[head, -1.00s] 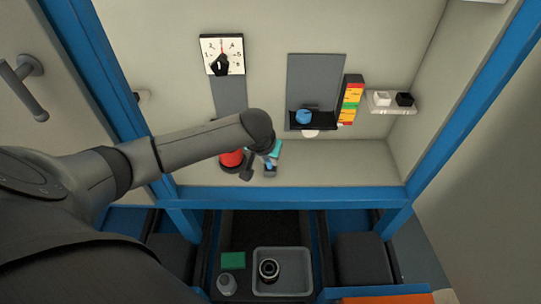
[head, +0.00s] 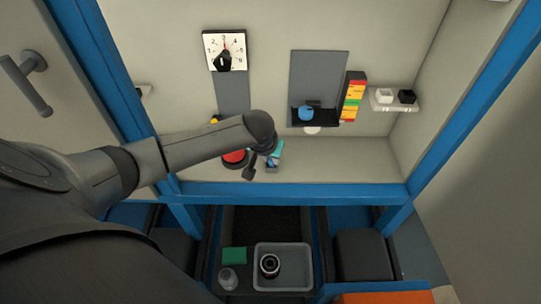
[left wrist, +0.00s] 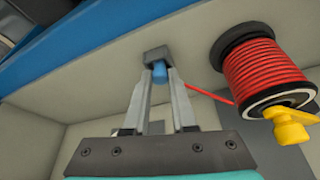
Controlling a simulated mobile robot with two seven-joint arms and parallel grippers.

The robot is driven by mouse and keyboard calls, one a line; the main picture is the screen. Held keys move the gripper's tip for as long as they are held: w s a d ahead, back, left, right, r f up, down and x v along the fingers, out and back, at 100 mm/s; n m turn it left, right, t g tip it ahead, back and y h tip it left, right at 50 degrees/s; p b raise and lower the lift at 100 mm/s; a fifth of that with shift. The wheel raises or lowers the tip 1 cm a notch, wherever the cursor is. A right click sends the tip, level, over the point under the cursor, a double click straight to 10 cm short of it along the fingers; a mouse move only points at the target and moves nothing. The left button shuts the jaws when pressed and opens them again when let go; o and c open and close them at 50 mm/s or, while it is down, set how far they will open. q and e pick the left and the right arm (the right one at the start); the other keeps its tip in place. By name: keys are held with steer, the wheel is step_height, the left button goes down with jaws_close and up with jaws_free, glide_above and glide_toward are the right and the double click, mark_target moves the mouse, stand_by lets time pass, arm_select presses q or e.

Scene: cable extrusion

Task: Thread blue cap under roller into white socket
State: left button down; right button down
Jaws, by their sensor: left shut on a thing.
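My left gripper (head: 272,160) is low over the bench, just right of the red cable spool (head: 234,157). In the left wrist view my left gripper (left wrist: 160,78) is shut on the blue cap (left wrist: 160,73), with a dark grey block (left wrist: 158,54) just beyond it. A red cable runs from the spool (left wrist: 265,72) toward the fingertips. A blue round part (head: 306,113), possibly the roller, sits at the black ledge on a grey panel. A white block (head: 384,96), possibly the white socket, sits on the right wall shelf. My right gripper is out of view.
A black block (head: 406,97) sits beside the white one. A coloured stack (head: 352,98) stands right of the panel. A dial (head: 224,51) hangs above the spool. A blue frame edge (head: 290,194) borders the bench. The bench to the right is clear.

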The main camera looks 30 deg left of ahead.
arm_select(q)
steer(key=c, duration=0.7)
jaws_free()
steer(key=shift+o, duration=0.2)
steer(key=p+v, duration=0.4)
steer(key=v, duration=1.1)
steer(key=shift+s, duration=0.1)
steer(key=o, duration=0.7)
steer(key=shift+c, duration=0.2)
